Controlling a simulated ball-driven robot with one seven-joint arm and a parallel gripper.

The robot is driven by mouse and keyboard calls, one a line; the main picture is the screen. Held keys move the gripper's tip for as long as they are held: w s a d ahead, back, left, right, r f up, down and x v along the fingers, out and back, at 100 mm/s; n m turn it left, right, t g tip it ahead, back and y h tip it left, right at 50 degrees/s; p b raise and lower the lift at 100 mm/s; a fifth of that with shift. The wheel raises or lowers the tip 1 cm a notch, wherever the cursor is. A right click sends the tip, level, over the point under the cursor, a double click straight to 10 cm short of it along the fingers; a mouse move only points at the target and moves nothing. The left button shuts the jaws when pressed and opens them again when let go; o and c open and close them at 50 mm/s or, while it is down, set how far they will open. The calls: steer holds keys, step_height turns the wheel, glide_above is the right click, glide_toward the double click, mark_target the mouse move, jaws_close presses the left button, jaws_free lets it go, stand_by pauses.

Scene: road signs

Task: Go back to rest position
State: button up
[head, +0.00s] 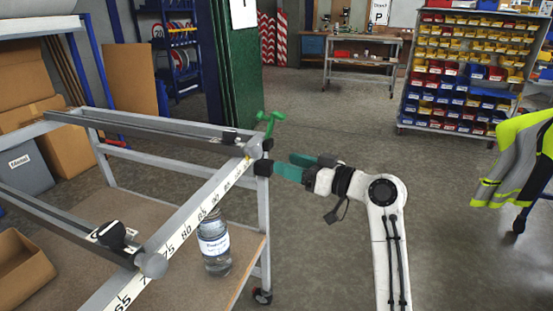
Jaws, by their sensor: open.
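My gripper (282,163) is at the middle of the head view, at the end of my white arm. Its two teal fingers point left and stand apart, with nothing seen between them. The fingertips appear close to the black corner fitting (263,167) of a metal-framed cart (200,211); I cannot tell whether they touch it. A green T-shaped piece (268,124) stands at that same corner, just above and left of the fingers.
A clear bottle (214,246) stands on the cart's lower shelf, under the numbered rail. Cardboard boxes (52,137) are at left. A bin rack (465,75) and a hi-vis jacket (518,160) are at right. The floor (330,110) beyond my arm is open.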

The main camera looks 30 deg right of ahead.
steer(key=shift+v, duration=0.75)
steer(key=s+a+f+m+g+h, duration=0.1)
steer(key=s+a+f+g, duration=0.2)
steer(key=f, duration=0.5)
steer(key=s+a+f+g+h, duration=0.15)
steer(key=s+a+f, duration=0.25)
steer(key=f, duration=0.5)
steer(key=s+a+f+m+g+h, duration=0.1)
steer(key=s+a+f+g+h, duration=0.15)
steer(key=s+f+g, duration=0.85)
steer(key=s+f+m+h, duration=0.1)
steer(key=s+f, duration=0.2)
steer(key=s, duration=0.6)
steer(key=s+f+h, duration=0.1)
steer(key=s+f, duration=0.1)
steer(key=s, duration=0.7)
step_height(320, 180, up, 15)
steer(key=p, duration=1.5)
steer(key=shift+d, duration=0.3)
steer(key=shift+o, duration=0.2)
steer(key=shift+w+f, duration=0.1)
steer(key=shift+f, duration=0.1)
